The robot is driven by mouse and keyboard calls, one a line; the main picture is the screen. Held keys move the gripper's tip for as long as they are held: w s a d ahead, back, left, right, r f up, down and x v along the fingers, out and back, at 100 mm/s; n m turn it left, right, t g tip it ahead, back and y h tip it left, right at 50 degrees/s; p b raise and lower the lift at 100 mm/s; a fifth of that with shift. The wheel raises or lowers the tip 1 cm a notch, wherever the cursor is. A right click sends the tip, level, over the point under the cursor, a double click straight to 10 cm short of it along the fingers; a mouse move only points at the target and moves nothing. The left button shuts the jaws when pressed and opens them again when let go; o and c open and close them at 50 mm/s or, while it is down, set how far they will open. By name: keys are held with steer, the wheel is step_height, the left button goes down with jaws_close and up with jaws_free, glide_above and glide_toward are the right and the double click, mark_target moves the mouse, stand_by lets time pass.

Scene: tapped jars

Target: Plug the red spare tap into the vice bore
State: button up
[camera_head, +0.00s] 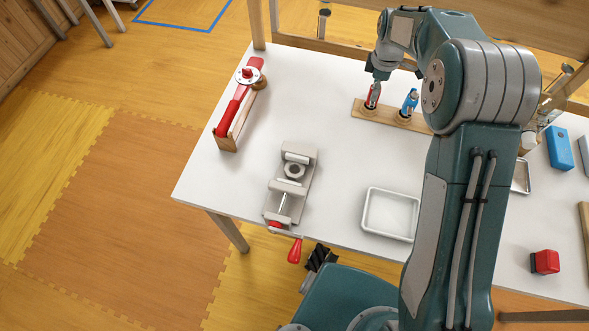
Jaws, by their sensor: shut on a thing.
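The red spare tap (373,95) is upright at the left end of a wooden rack (388,119) at the back of the table. My gripper (374,82) is above it, pointing down, shut on its upper part; the fingers are small and partly hidden. The tap's lower end is at the rack; I cannot tell if it is still seated. The grey vice (289,187) stands in the left-middle of the table, with a round dark bore (294,170) between its jaws and a red handle (295,250) over the front edge. Nothing shows in the bore.
A blue tap (410,101) stands in the rack close right of the red one. A wooden holder (229,141) with red parts is at the left. A white tray (389,214) lies right of the vice. A red block (545,262) and blue box (559,149) are at the right.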

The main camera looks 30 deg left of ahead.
steer(key=shift+s+d+f, duration=0.1)
steer(key=shift+s+f, duration=0.05)
steer(key=shift+f, duration=0.1)
steer(key=shift+c, duration=1.2)
steer(key=shift+r, duration=0.45)
jaws_close()
steer(key=shift+s+r, duration=0.1)
steer(key=shift+r, duration=0.55)
steer(key=shift+r, duration=0.2)
steer(key=shift+w+r, duration=0.25)
steer(key=shift+r, duration=1.25)
steer(key=shift+r, duration=3.2)
